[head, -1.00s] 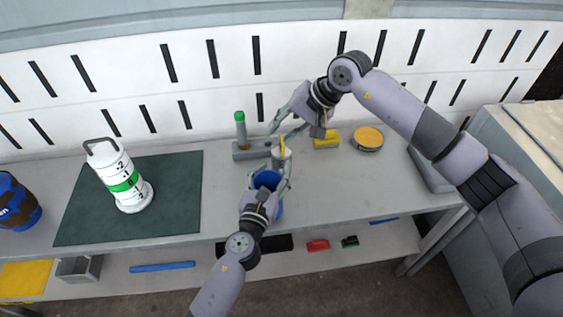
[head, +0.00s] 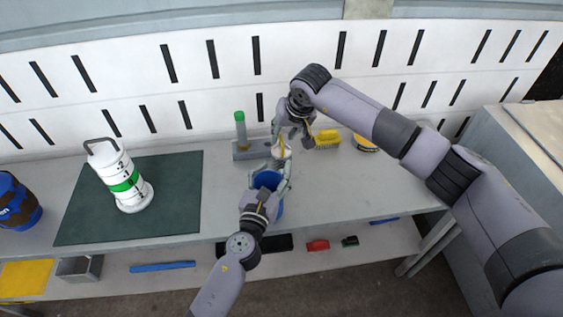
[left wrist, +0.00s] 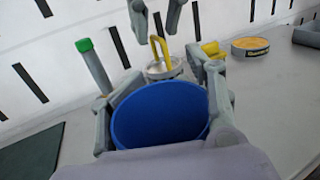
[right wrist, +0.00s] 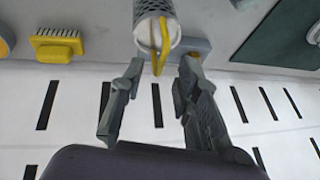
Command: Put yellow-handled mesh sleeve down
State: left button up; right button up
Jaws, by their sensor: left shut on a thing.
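The mesh sleeve (head: 281,153) with its yellow handle stands behind the blue container in the head view; its base is hidden. It also shows in the left wrist view (left wrist: 165,69) behind the container's rim and in the right wrist view (right wrist: 157,28). In the head view, this gripper (head: 291,136) is just above the sleeve. My left gripper (head: 268,188) is shut around the blue container (left wrist: 160,115), which is open at the top.
A green-ended hammer (head: 240,130) stands behind and left of the sleeve. A yellow brush (head: 327,138) and a round tin (head: 365,144) lie to the right. A white cylinder (head: 123,180) stands on the dark green mat (head: 175,205). The bench front at right is clear.

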aim_at(281, 137)
jog(key=x, duration=0.3)
jog(key=shift+w+f, duration=0.1)
jog(key=shift+f, duration=0.15)
grip_shut()
jog(key=shift+r, duration=0.1)
dwell(0.7)
